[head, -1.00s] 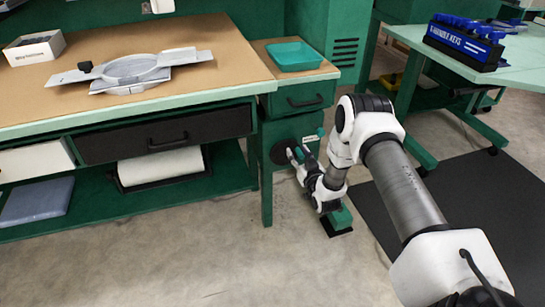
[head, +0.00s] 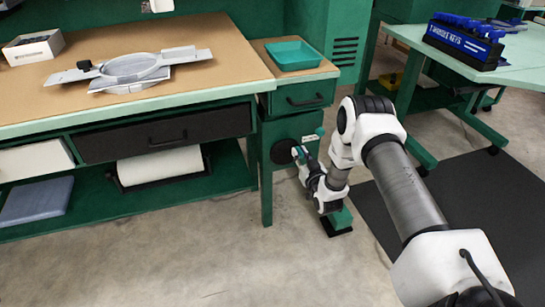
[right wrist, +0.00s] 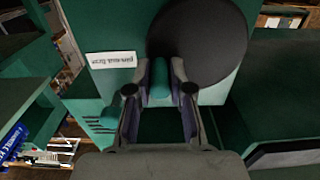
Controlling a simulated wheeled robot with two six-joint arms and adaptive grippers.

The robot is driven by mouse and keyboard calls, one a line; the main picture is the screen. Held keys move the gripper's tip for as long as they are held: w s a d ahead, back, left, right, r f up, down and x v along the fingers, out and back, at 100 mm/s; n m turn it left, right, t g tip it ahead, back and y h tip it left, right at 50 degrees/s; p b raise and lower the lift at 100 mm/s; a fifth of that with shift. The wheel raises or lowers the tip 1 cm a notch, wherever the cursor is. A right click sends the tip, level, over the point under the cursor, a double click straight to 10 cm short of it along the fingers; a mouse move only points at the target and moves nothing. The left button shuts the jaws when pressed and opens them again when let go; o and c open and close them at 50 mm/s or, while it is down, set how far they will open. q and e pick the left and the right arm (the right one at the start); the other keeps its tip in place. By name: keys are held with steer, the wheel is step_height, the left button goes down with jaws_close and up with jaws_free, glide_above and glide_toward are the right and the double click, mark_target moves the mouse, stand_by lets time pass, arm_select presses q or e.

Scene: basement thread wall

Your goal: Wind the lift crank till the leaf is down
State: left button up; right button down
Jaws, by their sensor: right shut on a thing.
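The lift crank shows as a dark round disc (head: 283,152) on the front of the green cabinet, below its drawer. In the right wrist view the disc (right wrist: 212,42) is large, with a green handle (right wrist: 159,88) in front of its left edge. My right gripper (head: 299,153) is at the disc's right side in the head view. In the right wrist view the right gripper (right wrist: 160,80) is shut on the handle, one finger on each side. The narrow wooden top (head: 327,69) above the cabinet lies flat; I cannot tell whether it is the leaf. My left gripper is out of view.
A teal tray (head: 293,55) sits on the narrow top. The large workbench (head: 215,35) at left carries a grey metal fixture (head: 130,70). A green table with a blue key rack (head: 463,42) stands at right. The floor in front (head: 200,255) is clear.

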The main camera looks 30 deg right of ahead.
mark_target(277, 150)
steer(key=shift+d, duration=0.1)
steer(key=a+r+p, duration=0.2)
steer(key=shift+w+a+r, duration=0.15)
steer(key=shift+w+r, duration=0.05)
steer(key=shift+r, duration=0.2)
steer(key=shift+a+r, duration=0.15)
steer(key=shift+a, duration=0.2)
steer(key=shift+w+a, duration=0.1)
steer(key=shift+a+f, duration=0.3)
steer(key=shift+a, duration=0.05)
steer(key=a, duration=0.1)
steer(key=a+f+b, duration=0.1)
steer(key=w+a, duration=0.1)
steer(key=shift+f+b, duration=0.2)
steer(key=shift+b, duration=0.15)
